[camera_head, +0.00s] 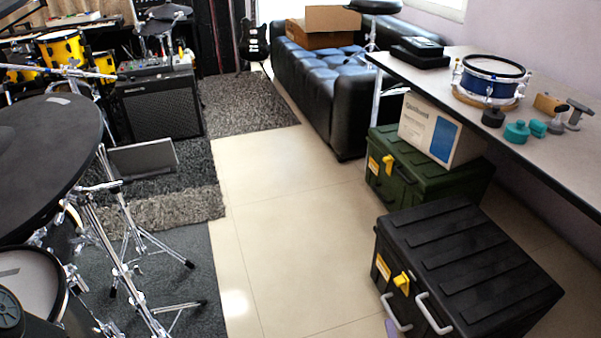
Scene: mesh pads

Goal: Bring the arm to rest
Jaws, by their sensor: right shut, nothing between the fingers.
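Neither of my grippers can be made out in the head view. A small pale purple shape (392,328) shows at the bottom edge beside the black case, too cut off to identify. No object is seen held. The blue drum (491,79) with a dark head sits on a wooden ring on the long table (455,100) at the right. Teal pieces (517,131), grey pieces (575,113) and a tan block (548,103) stand near it.
A black ridged case (470,262) and a green case (425,178) bearing a white box (440,130) stand below the table. A drum kit with a big dark cymbal pad (45,135) fills the left. Tiled floor (285,240) between is clear.

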